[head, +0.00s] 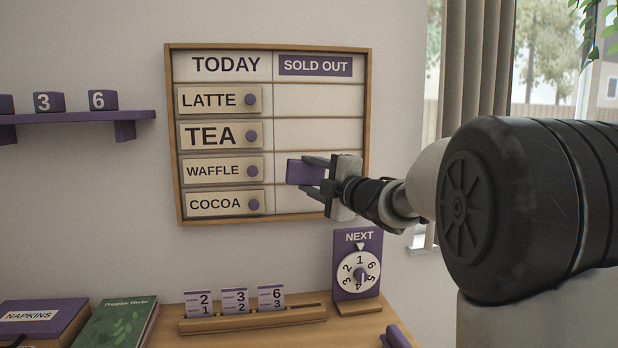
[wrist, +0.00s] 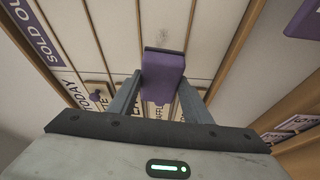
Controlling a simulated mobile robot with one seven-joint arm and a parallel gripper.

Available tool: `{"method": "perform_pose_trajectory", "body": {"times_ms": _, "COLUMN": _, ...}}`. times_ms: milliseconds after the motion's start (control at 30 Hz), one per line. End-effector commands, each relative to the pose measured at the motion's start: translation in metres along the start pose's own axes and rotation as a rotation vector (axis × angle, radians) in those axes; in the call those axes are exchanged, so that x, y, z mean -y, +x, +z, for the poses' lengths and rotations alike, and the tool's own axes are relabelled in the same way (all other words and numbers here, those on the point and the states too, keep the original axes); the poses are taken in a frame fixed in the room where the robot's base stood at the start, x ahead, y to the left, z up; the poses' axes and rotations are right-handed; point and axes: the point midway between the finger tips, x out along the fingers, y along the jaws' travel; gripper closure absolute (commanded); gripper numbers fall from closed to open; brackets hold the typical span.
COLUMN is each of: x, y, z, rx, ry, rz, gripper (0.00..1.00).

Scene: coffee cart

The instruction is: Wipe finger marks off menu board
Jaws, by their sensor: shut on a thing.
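The menu board (head: 320,134) hangs on the wall in a wooden frame, with a TODAY column on the left and a SOLD OUT column on the right. LATTE, TEA, WAFFLE and COCOA plates sit in the left column. My gripper (head: 312,173) is shut on a purple block (head: 300,171) in front of the WAFFLE row, at the left of the SOLD OUT column. In the wrist view the block (wrist: 163,80) sits between both fingers, with a dark strip or smudge at its far end. I cannot tell whether it touches the board. No clear finger marks show in the head view.
Below the board, a counter holds a card rack (head: 250,318), a NEXT dial (head: 371,235), a green book (head: 118,322) and a purple napkins box (head: 45,318). A purple shelf (head: 75,117) with number blocks is at the left. A curtain (head: 474,70) and window are at the right.

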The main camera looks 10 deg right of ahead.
Motion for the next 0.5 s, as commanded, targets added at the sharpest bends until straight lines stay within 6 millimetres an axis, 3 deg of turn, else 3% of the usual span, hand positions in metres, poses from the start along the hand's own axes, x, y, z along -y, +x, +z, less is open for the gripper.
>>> {"method": "perform_pose_trajectory", "body": {"times_ms": 300, "x": 0.000, "y": -0.001, "z": 0.000, "rx": 0.000, "ry": 0.000, "rz": 0.000, "gripper": 0.73}}
{"method": "perform_pose_trajectory", "body": {"times_ms": 500, "x": 0.001, "y": -0.014, "z": -0.006, "rx": 0.000, "ry": -0.002, "rz": 0.001, "gripper": 0.73}}
